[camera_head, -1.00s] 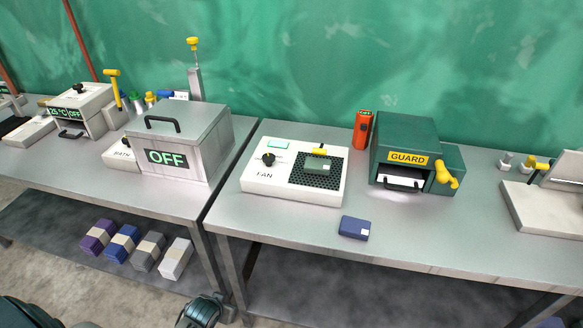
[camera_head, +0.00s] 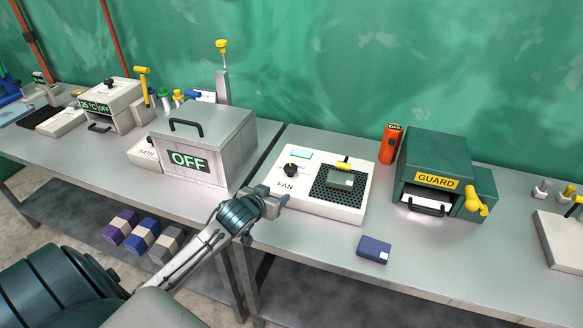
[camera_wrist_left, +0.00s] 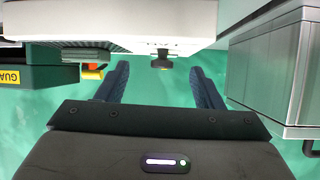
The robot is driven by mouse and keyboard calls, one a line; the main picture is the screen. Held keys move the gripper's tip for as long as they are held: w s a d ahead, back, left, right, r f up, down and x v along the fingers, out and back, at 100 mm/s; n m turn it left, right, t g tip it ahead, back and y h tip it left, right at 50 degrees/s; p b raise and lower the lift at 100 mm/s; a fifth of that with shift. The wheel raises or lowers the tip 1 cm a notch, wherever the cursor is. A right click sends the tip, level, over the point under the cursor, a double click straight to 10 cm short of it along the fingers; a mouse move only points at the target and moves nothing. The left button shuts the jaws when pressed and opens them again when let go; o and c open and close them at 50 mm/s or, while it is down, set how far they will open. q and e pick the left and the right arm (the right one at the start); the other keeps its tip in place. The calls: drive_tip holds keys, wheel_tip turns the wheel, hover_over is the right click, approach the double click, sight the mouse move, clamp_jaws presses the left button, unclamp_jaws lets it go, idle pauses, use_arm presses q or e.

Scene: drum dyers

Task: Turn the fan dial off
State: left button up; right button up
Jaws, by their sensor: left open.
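The white fan box (camera_head: 340,207) lies on the right-hand table, with "FAN" lettering and a dark grille. Its black dial (camera_head: 291,169) sits on the left part of the top face. My left gripper (camera_head: 277,197) is at the box's front left corner, low and short of the dial. In the left wrist view the fingers (camera_wrist_left: 160,85) are open and empty, and the dark dial (camera_wrist_left: 161,61) shows beyond and between them on the white box (camera_wrist_left: 110,20). Which way the dial points is hard to tell. My right gripper is not in view.
A grey metal box marked OFF (camera_head: 205,148) stands left of the fan. A green GUARD box (camera_head: 434,175) and an orange device (camera_head: 390,144) stand to the right. A blue card-like block (camera_head: 374,249) lies in front.

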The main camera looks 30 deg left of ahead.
sight(290, 168)
use_arm(q)
drive_tip(key=shift+t, duration=0.5)
drive_tip(key=w+a+p, duration=0.1)
drive_tip(key=w, duration=0.3)
drive_tip(key=w+p, duration=0.1)
drive_tip(key=w, duration=0.3)
drive_tip(key=w+a+f+p, duration=0.1)
drive_tip(key=w, duration=0.3)
drive_tip(key=shift+w+a, duration=0.35)
drive_tip(key=shift+w, duration=0.05)
drive_tip(key=shift+c, duration=0.2)
drive_tip(key=c, duration=0.9)
